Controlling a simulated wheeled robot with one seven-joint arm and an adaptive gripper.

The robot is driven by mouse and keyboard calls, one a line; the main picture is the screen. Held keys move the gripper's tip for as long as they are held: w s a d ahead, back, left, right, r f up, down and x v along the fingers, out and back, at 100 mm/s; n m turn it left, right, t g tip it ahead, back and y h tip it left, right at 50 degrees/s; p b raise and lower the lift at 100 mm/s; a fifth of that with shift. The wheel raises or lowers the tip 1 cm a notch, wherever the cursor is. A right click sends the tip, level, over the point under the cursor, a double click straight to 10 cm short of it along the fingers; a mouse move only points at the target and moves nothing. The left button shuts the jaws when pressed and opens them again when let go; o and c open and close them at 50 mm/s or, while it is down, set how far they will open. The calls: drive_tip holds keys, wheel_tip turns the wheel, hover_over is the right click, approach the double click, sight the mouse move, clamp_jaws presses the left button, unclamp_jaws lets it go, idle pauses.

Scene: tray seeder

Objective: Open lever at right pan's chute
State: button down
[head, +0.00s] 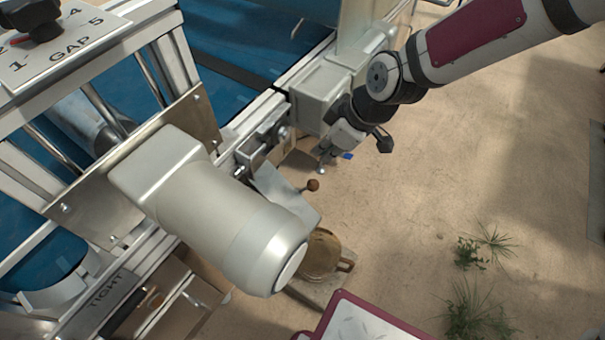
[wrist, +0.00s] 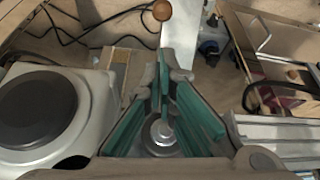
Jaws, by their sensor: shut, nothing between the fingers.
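The lever is a thin rod with a brown ball knob (head: 313,185), beside a bent sheet-metal chute (head: 283,197). Below the chute is a round brown pan (head: 322,255) with a handle, partly hidden by the grey motor. My gripper (head: 323,165) is small in the head view, above and a little right of the knob. In the wrist view my gripper (wrist: 165,62) has its teal-padded fingers shut and empty. The brown knob (wrist: 162,10) shows beyond the fingertips, at the top edge, apart from them. The chute plate (wrist: 232,42) lies to its right.
A large grey motor (head: 215,215) sticks out left of the chute. A grey box (head: 318,90) is on the frame behind my gripper. The blue belt (head: 235,40) runs behind. Open floor (head: 420,210) with some weeds lies to the right.

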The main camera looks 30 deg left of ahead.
drive_tip(key=b, duration=0.4)
hover_over(303, 189)
drive_tip(key=f, duration=1.2)
drive_tip(key=shift+w+a+f, duration=0.1)
drive_tip(key=shift+a+f, duration=0.15)
drive_tip(key=shift+d, duration=0.15)
